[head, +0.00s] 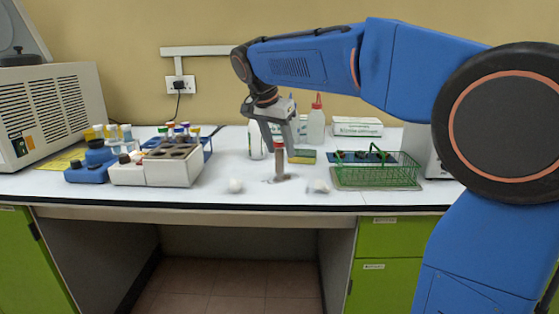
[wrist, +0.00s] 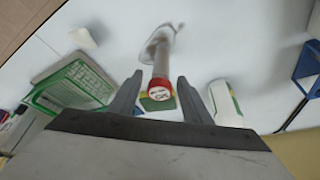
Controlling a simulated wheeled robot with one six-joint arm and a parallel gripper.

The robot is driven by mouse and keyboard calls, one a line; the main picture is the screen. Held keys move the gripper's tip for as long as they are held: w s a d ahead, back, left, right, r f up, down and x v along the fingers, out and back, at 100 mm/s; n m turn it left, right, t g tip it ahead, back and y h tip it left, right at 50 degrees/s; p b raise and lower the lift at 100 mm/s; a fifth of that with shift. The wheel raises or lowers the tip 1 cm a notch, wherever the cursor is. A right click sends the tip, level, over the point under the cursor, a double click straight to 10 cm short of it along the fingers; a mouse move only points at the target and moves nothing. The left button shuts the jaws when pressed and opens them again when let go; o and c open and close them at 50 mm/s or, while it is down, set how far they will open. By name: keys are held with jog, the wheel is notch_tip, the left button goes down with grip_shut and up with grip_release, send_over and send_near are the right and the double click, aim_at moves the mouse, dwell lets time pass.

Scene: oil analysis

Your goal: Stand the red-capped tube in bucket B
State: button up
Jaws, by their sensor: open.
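The red-capped tube (head: 280,163) stands upright near the middle of the bench, with brownish contents and a small greyish shape at its foot. My gripper (head: 284,147) is above it, pointing down, with its fingers apart. In the wrist view the red cap (wrist: 160,88) shows between the two open fingers (wrist: 160,92); I cannot tell whether they touch it. A beige block with dark round holes (head: 182,176) stands at the left of the bench. No label for bucket B is readable, so I cannot tell which thing it is.
A green wire basket (head: 378,175) is to the right. A red-topped bottle (head: 316,125) stands behind. Two small white objects lie near the front edge.

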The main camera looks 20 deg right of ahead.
jog(key=shift+d+f, duration=0.1)
jog(key=shift+f, duration=0.1)
grip_shut()
notch_tip(320, 180, up, 28)
dwell(0.6)
